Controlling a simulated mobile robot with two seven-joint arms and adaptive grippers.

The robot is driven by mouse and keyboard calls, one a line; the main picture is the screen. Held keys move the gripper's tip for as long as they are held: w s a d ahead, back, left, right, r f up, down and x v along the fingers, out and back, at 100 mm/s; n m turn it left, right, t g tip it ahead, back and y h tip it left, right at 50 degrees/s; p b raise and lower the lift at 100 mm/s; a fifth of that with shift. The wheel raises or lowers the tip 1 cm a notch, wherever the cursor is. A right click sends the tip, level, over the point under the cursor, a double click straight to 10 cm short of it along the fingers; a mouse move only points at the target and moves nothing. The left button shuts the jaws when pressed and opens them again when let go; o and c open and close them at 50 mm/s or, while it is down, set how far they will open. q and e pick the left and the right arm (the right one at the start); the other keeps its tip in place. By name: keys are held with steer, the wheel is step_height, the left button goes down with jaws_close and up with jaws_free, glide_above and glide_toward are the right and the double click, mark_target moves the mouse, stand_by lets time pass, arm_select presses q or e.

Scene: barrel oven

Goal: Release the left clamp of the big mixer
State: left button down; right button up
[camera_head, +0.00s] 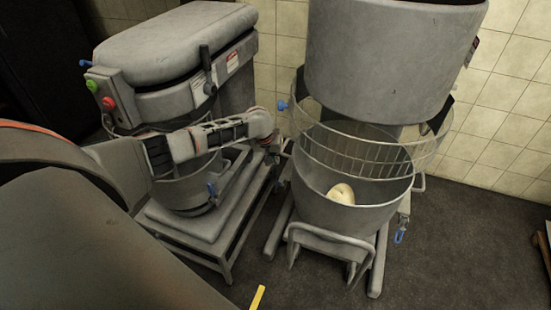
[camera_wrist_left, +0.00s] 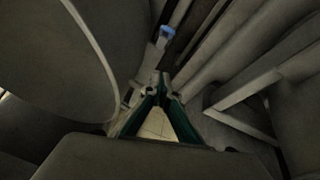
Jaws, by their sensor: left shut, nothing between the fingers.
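The big mixer (camera_head: 392,55) stands at the right in the head view, with its bowl (camera_head: 335,212) under a wire guard. A blue-tipped clamp (camera_head: 399,236) hangs at the bowl's right side. The left clamp cannot be made out in the head view. My left gripper (camera_head: 274,146) is just left of the bowl. In the left wrist view my gripper (camera_wrist_left: 160,84) is shut and empty, with green pads on its fingers. A blue-tipped part (camera_wrist_left: 167,31) lies beyond the fingertips, apart from them; it may be the left clamp. My right gripper is not in view.
A smaller mixer (camera_head: 180,50) with red and green buttons stands at the left on a low stand (camera_head: 195,225), behind my left arm. The gap between the mixers is narrow. A pale lump (camera_head: 341,193) lies in the big bowl.

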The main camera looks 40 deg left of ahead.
arm_select(q)
steer(key=f, duration=0.2)
steer(key=d+f+b, duration=0.1)
steer(key=f, duration=0.3)
steer(key=shift+s+d+f, duration=0.3)
steer(key=shift+s+f, duration=0.05)
steer(key=shift+s, duration=0.05)
steer(key=shift+s+r+p, duration=0.1)
steer(key=shift+s+p, duration=0.1)
steer(key=shift+p, duration=0.15)
steer(key=shift+d+t, duration=0.1)
steer(key=shift+t, duration=0.2)
steer(key=shift+s+p, duration=0.15)
steer(key=shift+p, duration=0.3)
